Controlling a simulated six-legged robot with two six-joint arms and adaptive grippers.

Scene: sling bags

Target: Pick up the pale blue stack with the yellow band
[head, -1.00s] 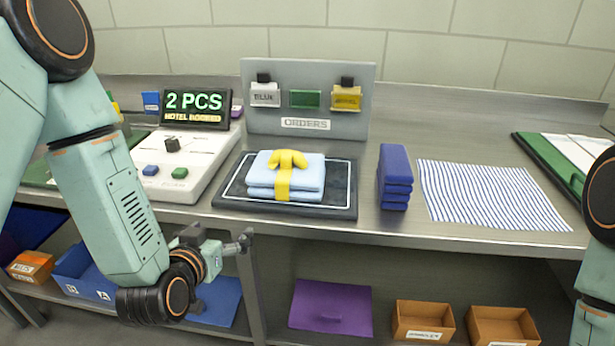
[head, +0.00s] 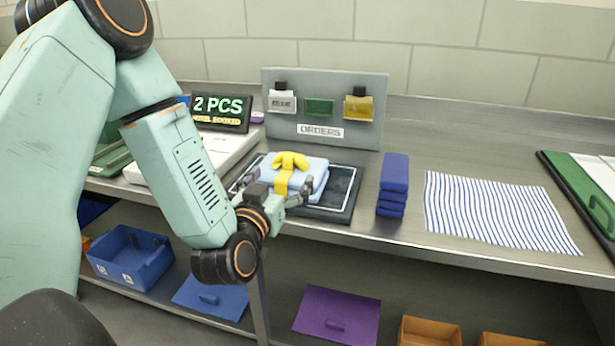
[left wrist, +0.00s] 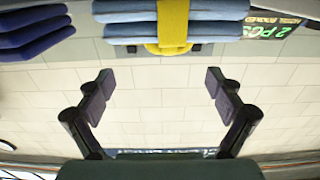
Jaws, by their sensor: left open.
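The pale blue stack (head: 309,173) has two folded layers, a yellow band and a yellow bow (head: 291,160) on top. It lies on a dark tray (head: 341,196) with a white outline. My left gripper (head: 279,190) is open at the front of the stack and hides part of its lower front. In the left wrist view the picture is upside down. The stack (left wrist: 122,22) is at the top centre there, beyond the open, empty fingers (left wrist: 159,82), with the yellow band (left wrist: 173,25) between their lines. My right gripper is not in view.
A dark blue folded stack (head: 393,184) stands right of the tray, beside a striped cloth (head: 490,212). An orders board (head: 350,93) stands behind. A console with a "2 PCS" display (head: 222,112) is at left. Bins and purple and blue pieces lie on the lower shelf.

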